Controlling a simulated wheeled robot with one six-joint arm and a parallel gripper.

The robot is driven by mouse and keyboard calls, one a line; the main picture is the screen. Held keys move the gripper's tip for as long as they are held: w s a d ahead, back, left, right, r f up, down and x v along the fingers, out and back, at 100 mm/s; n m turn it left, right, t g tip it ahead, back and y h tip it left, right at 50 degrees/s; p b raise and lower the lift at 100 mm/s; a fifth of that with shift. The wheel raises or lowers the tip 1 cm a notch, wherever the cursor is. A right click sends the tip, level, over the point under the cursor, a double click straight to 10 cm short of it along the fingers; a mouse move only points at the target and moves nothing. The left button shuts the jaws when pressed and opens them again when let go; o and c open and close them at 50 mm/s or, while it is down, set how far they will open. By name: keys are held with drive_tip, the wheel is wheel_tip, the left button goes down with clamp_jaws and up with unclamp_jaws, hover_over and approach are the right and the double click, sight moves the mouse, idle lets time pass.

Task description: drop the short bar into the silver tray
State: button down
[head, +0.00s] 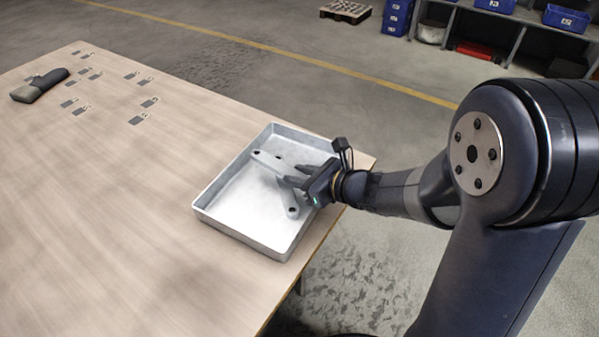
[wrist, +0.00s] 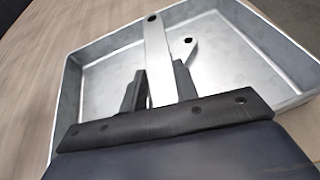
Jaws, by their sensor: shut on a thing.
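My gripper (head: 289,176) is shut on a flat grey metal bar (head: 268,161) with a hole near its free end. In the wrist view the bar (wrist: 157,55) stands out forward between the two dark fingers (wrist: 160,82). The end in the jaws is hidden. The silver tray (head: 238,239) is shallow and rectangular, at the table's right edge. The bar is over the tray's inside; its exact height is unclear. A second grey metal piece (head: 293,211) with a hole lies in the tray, partly hidden by my gripper; its end also shows beside the bar in the wrist view (wrist: 190,46).
The wooden table (head: 110,240) is mostly clear left of the tray. Several small grey and white markings (head: 140,118) lie further back. A dark object (head: 40,85) is at the far left. Shelving with blue bins (head: 567,18) stands across the floor.

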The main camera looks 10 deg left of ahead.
drive_tip(key=c, duration=1)
unclamp_jaws()
drive_tip(key=p+v, duration=0.2)
drive_tip(key=v, duration=0.9)
drive_tip(key=shift+a+f, duration=0.1)
drive_tip(key=shift+a, duration=0.05)
drive_tip(key=b+x, duration=0.2)
drive_tip(key=x, duration=0.9)
drive_tip(key=shift+f, duration=0.1)
drive_tip(key=r+p, duration=0.2)
drive_tip(key=r, duration=0.1)
drive_tip(key=shift+d, duration=0.2)
drive_tip(key=shift+r+p, duration=0.55)
drive_tip(key=shift+r, duration=0.1)
